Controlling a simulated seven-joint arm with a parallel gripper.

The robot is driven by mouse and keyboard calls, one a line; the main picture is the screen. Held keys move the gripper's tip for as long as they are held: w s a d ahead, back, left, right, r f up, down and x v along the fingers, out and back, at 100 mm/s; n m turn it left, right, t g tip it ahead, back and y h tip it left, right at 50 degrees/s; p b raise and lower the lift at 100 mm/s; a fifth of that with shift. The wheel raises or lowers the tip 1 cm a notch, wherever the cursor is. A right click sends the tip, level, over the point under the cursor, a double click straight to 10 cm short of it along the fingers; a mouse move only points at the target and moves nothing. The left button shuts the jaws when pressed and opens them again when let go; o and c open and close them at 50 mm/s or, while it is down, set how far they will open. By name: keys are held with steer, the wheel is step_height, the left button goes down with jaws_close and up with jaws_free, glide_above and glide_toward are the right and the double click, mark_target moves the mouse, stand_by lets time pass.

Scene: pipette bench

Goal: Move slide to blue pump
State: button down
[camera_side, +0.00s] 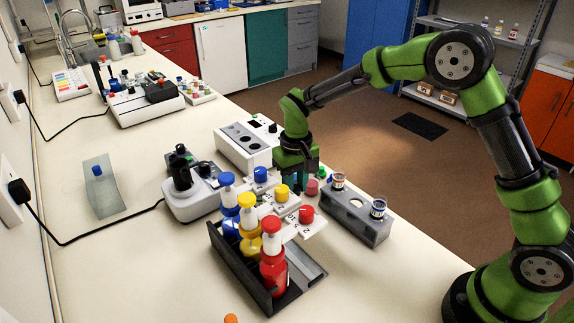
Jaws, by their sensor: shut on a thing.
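My gripper (301,184) points down beside the grey rack, behind the row of coloured caps. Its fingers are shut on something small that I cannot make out. The blue pump (229,205), a bottle with a blue top, stands upright at the far end of the black rack (232,265). My gripper is to its right, apart from it. A yellow pump (248,222) and a red pump (273,263) stand nearer in the same rack. I cannot clearly identify a slide; it may be hidden at the fingers.
White holders with a blue cap (261,174), yellow cap (282,191) and red cap (306,213) lie between pumps and gripper. A grey rack (368,231) with vials stands right. A microscope-like device (186,189) stands left.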

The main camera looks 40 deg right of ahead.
steer(key=shift+s, duration=0.45)
steer(key=c, duration=0.8)
jaws_free()
steer(key=shift+c, duration=0.2)
step_height(320, 180, up, 17)
steer(key=shift+w, duration=0.1)
steer(key=s+d+r+m+t+y, duration=0.1)
steer(key=s+d+t, duration=0.1)
steer(key=s, duration=0.9)
steer(key=s+d+m+t+y, duration=0.1)
steer(key=s+d+t, duration=0.2)
steer(key=s, duration=0.8)
steer(key=shift+d+r+t, duration=0.35)
steer(key=shift+t, duration=0.75)
